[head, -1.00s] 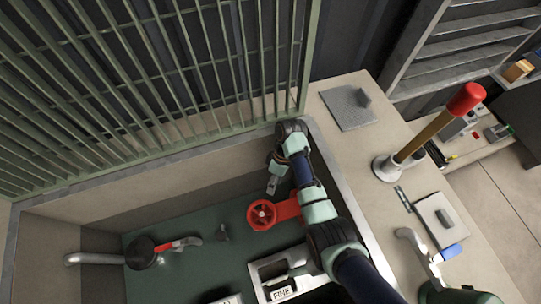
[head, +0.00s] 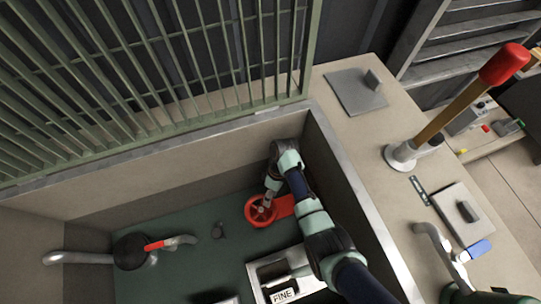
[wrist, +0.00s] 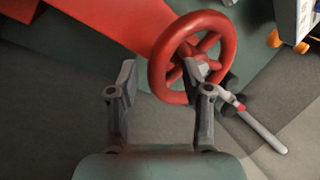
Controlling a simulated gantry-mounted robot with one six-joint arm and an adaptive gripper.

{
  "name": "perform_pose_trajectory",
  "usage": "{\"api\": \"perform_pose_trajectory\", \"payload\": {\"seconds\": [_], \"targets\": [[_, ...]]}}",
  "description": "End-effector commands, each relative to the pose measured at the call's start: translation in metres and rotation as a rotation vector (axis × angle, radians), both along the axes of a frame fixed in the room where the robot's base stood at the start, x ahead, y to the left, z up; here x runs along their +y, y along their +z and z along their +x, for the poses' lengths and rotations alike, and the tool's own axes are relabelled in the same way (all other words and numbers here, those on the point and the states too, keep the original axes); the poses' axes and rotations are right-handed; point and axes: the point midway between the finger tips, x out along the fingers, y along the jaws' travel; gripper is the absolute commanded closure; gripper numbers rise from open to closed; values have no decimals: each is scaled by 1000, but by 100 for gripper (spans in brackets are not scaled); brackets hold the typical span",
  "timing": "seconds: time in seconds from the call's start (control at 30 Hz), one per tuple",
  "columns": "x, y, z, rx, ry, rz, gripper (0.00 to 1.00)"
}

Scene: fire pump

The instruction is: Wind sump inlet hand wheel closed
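The red hand wheel (head: 250,217) sits on a red body (head: 284,206) low in the sump pit. It is large in the wrist view (wrist: 157,68), with spokes and open gaps. My gripper (head: 268,196) reaches down to the wheel's far side in the head view. In the wrist view my gripper (wrist: 162,80) is open. Its right fingertip overlaps the wheel near the hub, and its left fingertip is outside the rim, so the near-left rim lies between them. I cannot tell whether either finger touches the wheel.
A pit wall (head: 345,190) stands close right of my arm. A green grating (head: 150,75) rises behind. A box marked FINE (head: 285,295) lies below the wheel. A dark round fitting with a red-handled pipe (head: 130,252) is at left. A red-topped lever (head: 445,110) stands on the ledge.

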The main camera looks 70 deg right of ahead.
Motion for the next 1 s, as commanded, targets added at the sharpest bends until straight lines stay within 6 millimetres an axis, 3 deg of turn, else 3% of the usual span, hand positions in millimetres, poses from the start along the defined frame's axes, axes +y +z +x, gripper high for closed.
{"api": "perform_pose_trajectory", "payload": {"seconds": [0.03,0.3,0.67,1.0], "targets": [[0,0,0,0,0,0,59],[0,0,0,0,0,0,100],[1,3,-3,2,-49,1,100],[7,8,-17,2,-285,3,100]]}}
